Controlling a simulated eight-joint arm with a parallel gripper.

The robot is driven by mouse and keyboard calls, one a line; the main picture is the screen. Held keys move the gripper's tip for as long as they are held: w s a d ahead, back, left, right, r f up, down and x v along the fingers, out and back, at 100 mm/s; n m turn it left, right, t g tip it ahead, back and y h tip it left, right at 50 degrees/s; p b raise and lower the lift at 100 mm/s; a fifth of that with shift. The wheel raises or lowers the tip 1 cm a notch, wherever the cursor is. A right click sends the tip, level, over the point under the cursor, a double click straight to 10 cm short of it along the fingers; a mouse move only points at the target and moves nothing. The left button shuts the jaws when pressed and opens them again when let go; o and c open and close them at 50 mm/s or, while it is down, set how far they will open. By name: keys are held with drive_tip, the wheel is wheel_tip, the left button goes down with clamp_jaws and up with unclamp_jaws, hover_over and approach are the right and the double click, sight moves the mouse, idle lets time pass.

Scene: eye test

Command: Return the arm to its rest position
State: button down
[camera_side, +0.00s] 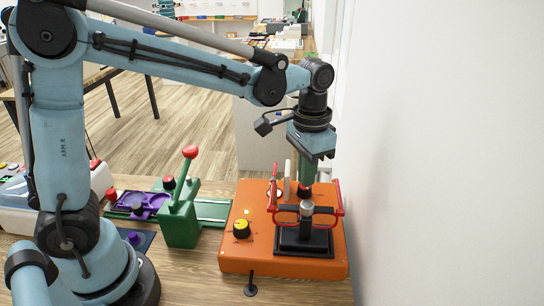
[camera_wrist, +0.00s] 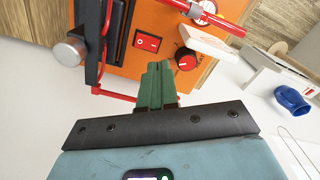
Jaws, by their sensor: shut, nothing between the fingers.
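My arm reaches over from the left in the side view, its wrist pointing down above the orange box (camera_side: 235,262). My gripper (camera_side: 308,178) is at the back part of that box, close to a red-and-black knob (camera_side: 304,192). In the wrist view, the green fingers of my gripper (camera_wrist: 158,68) are pressed together with nothing between them. Their tips are over the edge of the orange box (camera_wrist: 155,20), beside the red-and-black knob (camera_wrist: 187,59). I cannot tell whether they touch the box.
A white wall (camera_side: 440,150) rises close on the right.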

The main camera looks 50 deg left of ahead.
drive_tip(key=shift+r, duration=0.5)
drive_tip(key=s+a+n+t, duration=0.3)
drive_tip(key=s+a+t, duration=0.4)
drive_tip(key=s, duration=0.3)
drive_tip(key=shift+a+r, duration=0.35)
drive_tip(key=shift+a, duration=0.25)
